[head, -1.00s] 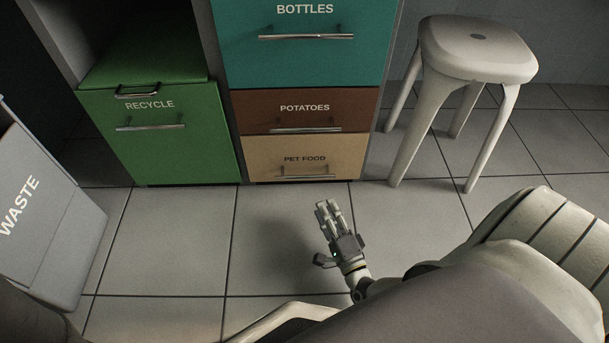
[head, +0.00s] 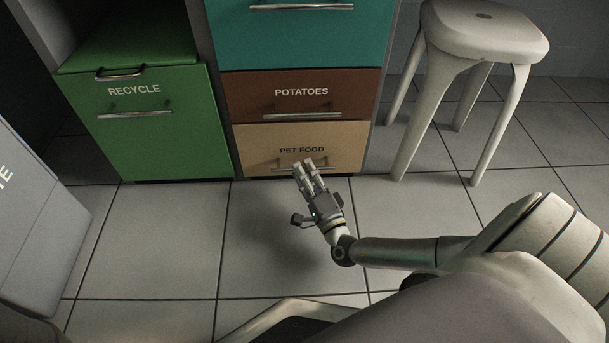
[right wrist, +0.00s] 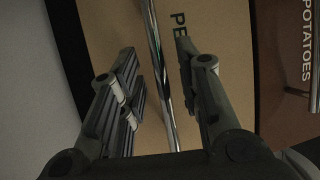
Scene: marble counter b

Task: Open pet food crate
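The pet food crate (head: 348,139) is the tan bottom front in the cabinet stack, and it looks closed. A metal bar handle (head: 340,168) runs across its lower part. My right gripper (head: 309,166) is in front of it, overlapping the handle in the head view. In the right wrist view, the handle (right wrist: 160,80) runs between the two spread fingers of my right gripper (right wrist: 158,62), with gaps on both sides. The tan front (right wrist: 225,40) lies just beyond. Whether the fingertips touch the front is not clear. My left gripper is not in view.
The potatoes drawer (head: 350,90) sits directly above, with the teal bottles front (head: 300,38) over it. A green recycle bin (head: 170,145) stands left, and a grey waste bin (head: 40,220) farther left. A white stool (head: 485,40) stands right. Tiled floor (head: 260,240) before the crate is clear.

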